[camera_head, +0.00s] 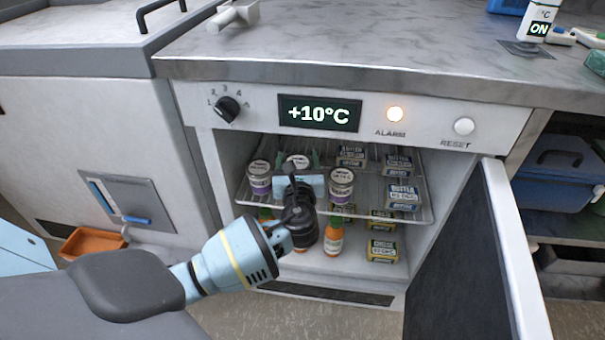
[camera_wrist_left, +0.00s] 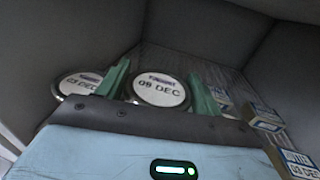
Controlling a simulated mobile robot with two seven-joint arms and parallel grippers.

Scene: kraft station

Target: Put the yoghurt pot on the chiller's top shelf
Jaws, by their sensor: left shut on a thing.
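My left gripper (camera_head: 298,158) reaches into the open chiller over its top wire shelf (camera_head: 372,206). Its green fingers are shut around a yoghurt pot (camera_head: 296,159) with a white lid. In the left wrist view, the held pot's lid (camera_wrist_left: 160,89) reads 09 DEC and sits between the fingertips (camera_wrist_left: 162,92). I cannot tell whether its base touches the shelf; the gripper body hides it. Another pot (camera_head: 259,180) stands left of it on the shelf; its lid shows in the wrist view (camera_wrist_left: 78,84). A third pot (camera_head: 341,187) stands to the right. My right gripper is out of view.
Butter packs (camera_head: 403,197) fill the shelf's right side. Orange bottles (camera_head: 333,238) and yellow packs (camera_head: 381,250) stand below. The chiller door (camera_head: 468,265) hangs open at right. The display (camera_head: 318,113) reads +10°C, and the alarm lamp (camera_head: 395,114) glows orange.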

